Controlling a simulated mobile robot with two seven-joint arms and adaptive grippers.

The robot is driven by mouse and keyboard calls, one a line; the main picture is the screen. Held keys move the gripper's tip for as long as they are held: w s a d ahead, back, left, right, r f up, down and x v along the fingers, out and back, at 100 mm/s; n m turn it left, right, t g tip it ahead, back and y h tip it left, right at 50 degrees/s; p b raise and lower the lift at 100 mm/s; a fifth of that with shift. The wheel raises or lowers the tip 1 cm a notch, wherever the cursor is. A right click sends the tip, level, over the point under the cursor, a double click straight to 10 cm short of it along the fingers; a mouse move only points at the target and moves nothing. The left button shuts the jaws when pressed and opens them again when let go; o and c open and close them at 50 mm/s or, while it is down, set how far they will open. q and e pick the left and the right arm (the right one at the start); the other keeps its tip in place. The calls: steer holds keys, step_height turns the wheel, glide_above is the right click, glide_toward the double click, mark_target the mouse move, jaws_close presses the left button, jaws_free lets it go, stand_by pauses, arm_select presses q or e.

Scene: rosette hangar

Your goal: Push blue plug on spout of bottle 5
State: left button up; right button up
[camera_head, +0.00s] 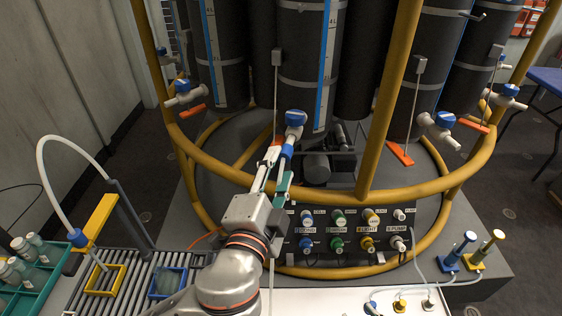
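A blue plug (287,151) sits at the fingertips of my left gripper (279,158), just below the white spout (292,133) of the middle bottle. The spout has a blue valve knob (295,118) on top. The gripper's two fingers point up and away toward the spout and appear shut on the plug. Plug and spout are in line and very close; I cannot tell whether they touch or overlap. The dark middle bottle (303,60) stands upright behind. No bottle number is legible. My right gripper is not in view.
Yellow rails (385,100) ring the bottles, close to my gripper. An orange paddle (274,144) hangs beside the fingertips. Other valved spouts (440,128) stick out nearby. Below are a knob panel (345,232), a roller conveyor (133,290) and a green vial rack (40,278).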

arm_select(q)
steer(key=v, duration=0.9)
steer(key=shift+s, duration=0.25)
